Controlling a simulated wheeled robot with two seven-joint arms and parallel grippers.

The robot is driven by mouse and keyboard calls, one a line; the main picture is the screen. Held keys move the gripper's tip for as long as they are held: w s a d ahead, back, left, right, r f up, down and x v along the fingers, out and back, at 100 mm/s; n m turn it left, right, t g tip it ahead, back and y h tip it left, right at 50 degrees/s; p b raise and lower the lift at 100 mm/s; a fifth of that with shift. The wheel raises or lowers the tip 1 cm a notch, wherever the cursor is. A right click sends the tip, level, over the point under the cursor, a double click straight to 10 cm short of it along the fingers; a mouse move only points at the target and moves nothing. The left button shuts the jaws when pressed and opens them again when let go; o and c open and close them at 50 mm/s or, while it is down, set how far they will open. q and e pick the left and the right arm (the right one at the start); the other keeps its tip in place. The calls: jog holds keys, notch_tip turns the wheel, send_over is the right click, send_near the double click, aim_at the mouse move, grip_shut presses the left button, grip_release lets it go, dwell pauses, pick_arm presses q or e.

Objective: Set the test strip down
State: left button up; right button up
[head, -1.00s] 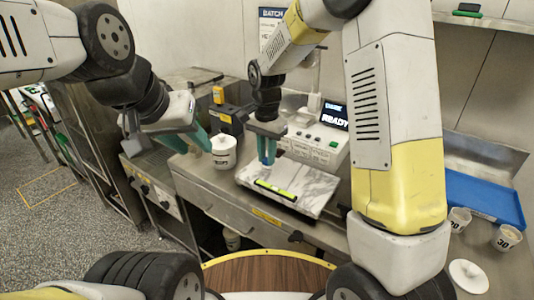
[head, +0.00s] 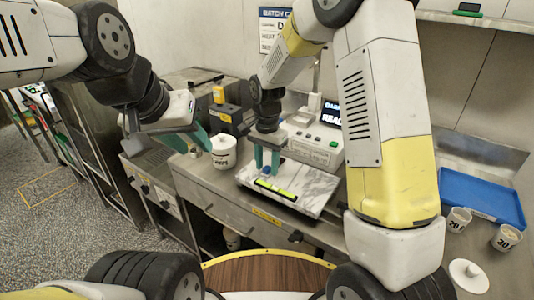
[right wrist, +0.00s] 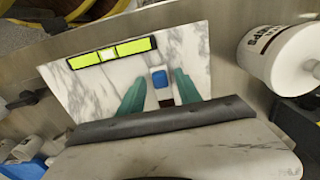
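The test strip (right wrist: 160,80), a small white piece with a blue patch, lies on the marble slab (right wrist: 183,48) in the right wrist view; its near end is dark. Its blue part shows small in the head view (head: 267,170). My right gripper (head: 267,168) is open low over the slab, with its teal fingers (right wrist: 158,92) on either side of the strip and apart from it. My left gripper (head: 188,142) is open and empty beside the white lidded pot (head: 223,155).
A yellow-green level (head: 275,189) lies on the slab near its front edge. A display machine (head: 312,140) stands behind the slab. A blue tray (head: 480,197) and two cups (head: 458,220) are at the right.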

aim_at(267, 167)
jog(key=s+d+r+n+t, duration=0.1)
jog(key=s+d+r, duration=0.1)
jog(key=r, duration=0.6)
jog(key=s+d+r, duration=0.1)
jog(key=d+r, duration=0.1)
jog(key=r, duration=0.7)
jog(key=s+d+r+n+t+y, duration=0.1)
jog(key=s+d+r+n+t, duration=0.1)
jog(key=s+d, duration=0.3)
jog(key=s+d+r+n+t+y, duration=0.1)
jog(key=s+d+r+n+t, duration=0.1)
jog(key=s, duration=1.1)
jog(key=d+n+t, duration=0.1)
jog(key=d+n, duration=0.1)
jog(key=d, duration=0.1)
jog(key=shift+r, duration=0.2)
